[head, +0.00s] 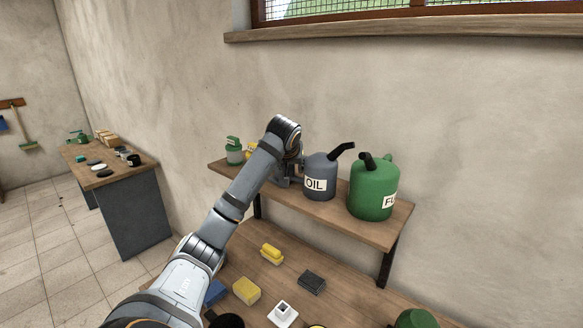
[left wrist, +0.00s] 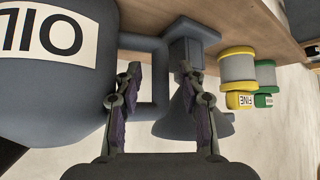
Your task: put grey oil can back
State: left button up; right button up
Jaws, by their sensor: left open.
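The grey oil can (head: 320,180) with a white OIL label and a black spout stands upright on the wall shelf (head: 353,219). In the left wrist view the can's body (left wrist: 60,100) fills the left side, seen upside down, with its grey loop handle (left wrist: 160,85) towards the middle. My left gripper (head: 287,178) is at the can's left side. In the left wrist view its open fingers (left wrist: 157,85) appear on either side of the handle's outer bar. Whether they touch it, I cannot tell. My right gripper is not in view.
A green can (head: 373,190) stands close right of the oil can. A grey funnel-shaped thing (left wrist: 185,115) is right beside the handle, with yellow-banded (left wrist: 238,65) and green-banded (left wrist: 265,75) containers beyond. A workbench below holds a yellow block (head: 247,291) and a black block (head: 312,282).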

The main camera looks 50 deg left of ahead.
pick_arm(q)
jog(key=shift+s+r, duration=0.15)
jog(key=shift+s+d+r, duration=0.15)
jog(key=shift+d+r, duration=0.1)
jog(key=v, duration=1.1)
jog(key=shift+p, duration=0.45)
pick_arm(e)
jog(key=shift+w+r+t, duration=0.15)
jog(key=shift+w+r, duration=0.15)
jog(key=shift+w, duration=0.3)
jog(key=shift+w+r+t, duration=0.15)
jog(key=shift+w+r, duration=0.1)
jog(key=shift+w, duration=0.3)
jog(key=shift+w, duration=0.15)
pick_arm(q)
jog(key=shift+s, duration=0.1)
